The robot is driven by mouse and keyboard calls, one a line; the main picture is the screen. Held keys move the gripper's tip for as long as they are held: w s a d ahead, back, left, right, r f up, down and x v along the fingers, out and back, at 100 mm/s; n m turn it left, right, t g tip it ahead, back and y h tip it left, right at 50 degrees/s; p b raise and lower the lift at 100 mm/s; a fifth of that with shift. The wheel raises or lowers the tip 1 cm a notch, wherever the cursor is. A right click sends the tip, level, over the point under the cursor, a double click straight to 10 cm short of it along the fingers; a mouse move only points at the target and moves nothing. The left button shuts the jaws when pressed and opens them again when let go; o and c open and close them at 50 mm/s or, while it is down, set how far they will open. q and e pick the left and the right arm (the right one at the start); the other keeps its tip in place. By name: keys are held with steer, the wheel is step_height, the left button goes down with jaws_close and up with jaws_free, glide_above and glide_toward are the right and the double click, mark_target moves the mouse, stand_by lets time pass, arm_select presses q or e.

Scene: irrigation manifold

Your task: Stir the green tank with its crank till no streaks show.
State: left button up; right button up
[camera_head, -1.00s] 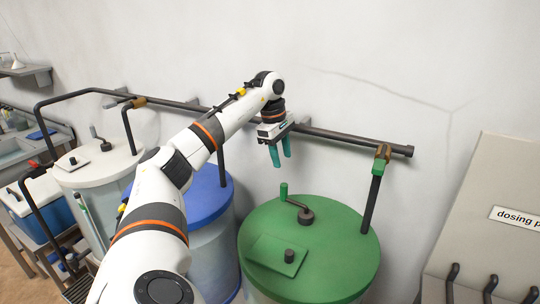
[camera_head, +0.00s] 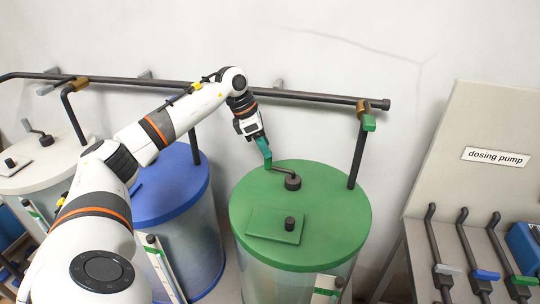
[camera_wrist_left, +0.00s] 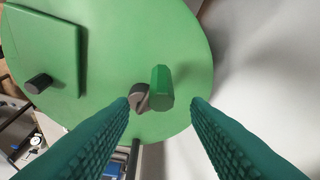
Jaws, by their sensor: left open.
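The green tank's lid (camera_head: 330,225) is in the lower middle of the head view. A dark crank (camera_head: 292,181) sits near the lid's back edge. Its upright green handle (camera_wrist_left: 161,87) shows in the left wrist view, between and beyond my fingers. My left gripper (camera_head: 264,151) is over the handle end of the crank, with its fingers apart on either side of the handle's line and nothing held. In the head view the fingers mostly hide the handle. The pale tank wall (camera_head: 285,282) shows below the lid; I cannot make out streaks. My right gripper is not in view.
A blue tank (camera_head: 170,185) and a white tank (camera_head: 35,165) stand to the left, partly behind my left arm. A dark pipe (camera_head: 320,98) runs along the wall, with a drop pipe behind the green lid. A dosing pump panel (camera_head: 470,180) with levers stands at right.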

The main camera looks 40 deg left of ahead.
mark_target(270, 165)
arm_select(q)
steer(key=p+x, duration=0.1)
steer(key=x, duration=0.3)
steer(key=shift+a+f, duration=0.15)
steer(key=shift+w+d+f, duration=0.2)
steer(key=shift+f, duration=0.45)
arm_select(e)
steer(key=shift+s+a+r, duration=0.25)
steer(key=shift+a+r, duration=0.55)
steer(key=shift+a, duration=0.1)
